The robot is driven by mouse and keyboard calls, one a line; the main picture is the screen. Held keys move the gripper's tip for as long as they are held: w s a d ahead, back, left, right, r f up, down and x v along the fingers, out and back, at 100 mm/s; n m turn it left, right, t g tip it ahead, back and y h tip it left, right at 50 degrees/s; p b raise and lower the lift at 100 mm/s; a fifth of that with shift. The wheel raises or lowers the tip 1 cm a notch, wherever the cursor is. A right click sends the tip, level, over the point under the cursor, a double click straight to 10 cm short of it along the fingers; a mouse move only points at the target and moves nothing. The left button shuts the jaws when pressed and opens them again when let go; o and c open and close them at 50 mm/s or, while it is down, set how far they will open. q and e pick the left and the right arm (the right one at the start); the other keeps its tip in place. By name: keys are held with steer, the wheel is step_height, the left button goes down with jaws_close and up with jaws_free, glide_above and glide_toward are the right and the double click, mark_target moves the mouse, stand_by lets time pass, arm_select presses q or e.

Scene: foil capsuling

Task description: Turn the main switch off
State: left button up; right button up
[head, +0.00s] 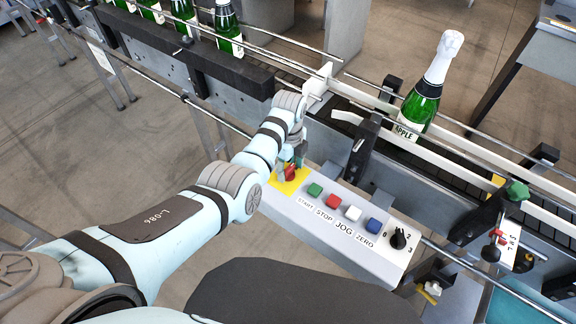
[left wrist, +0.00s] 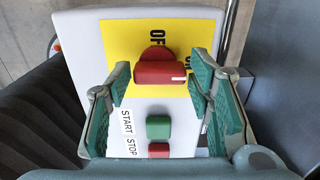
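The main switch is a red rotary knob (left wrist: 160,74) on a yellow plate (left wrist: 118,42) at the left end of the control box (head: 340,238). In the left wrist view its white mark points right, towards a label partly hidden by a finger. Another partly covered label above the knob starts with "OF". In the head view the red knob (head: 291,173) shows just under my left gripper (head: 292,160). My left gripper (left wrist: 161,70) is open, with one finger on each side of the knob and visible gaps to it. My right gripper is not in view.
Green START (head: 315,189), red STOP (head: 333,201), white JOG (head: 353,213) and blue ZERO (head: 374,225) buttons and a black selector (head: 398,239) line the box. A rail and conveyor run behind, carrying a foil-topped green bottle (head: 424,98).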

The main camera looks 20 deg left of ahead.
arm_select(q)
steer(key=c, duration=0.7)
steer(key=shift+o, duration=0.2)
steer(key=shift+r+n, duration=0.1)
steer(key=shift+n, duration=0.3)
steer(key=shift+n+p, duration=0.8)
steer(key=shift+n, duration=0.2)
steer(key=n+p, duration=0.1)
steer(key=n, duration=0.2)
steer(key=n+p, duration=0.1)
steer(key=n, duration=0.4)
steer(key=shift+a+n, duration=0.1)
steer(key=shift+n, duration=0.3)
steer(key=n, duration=0.6)
steer(key=shift+n, duration=0.3)
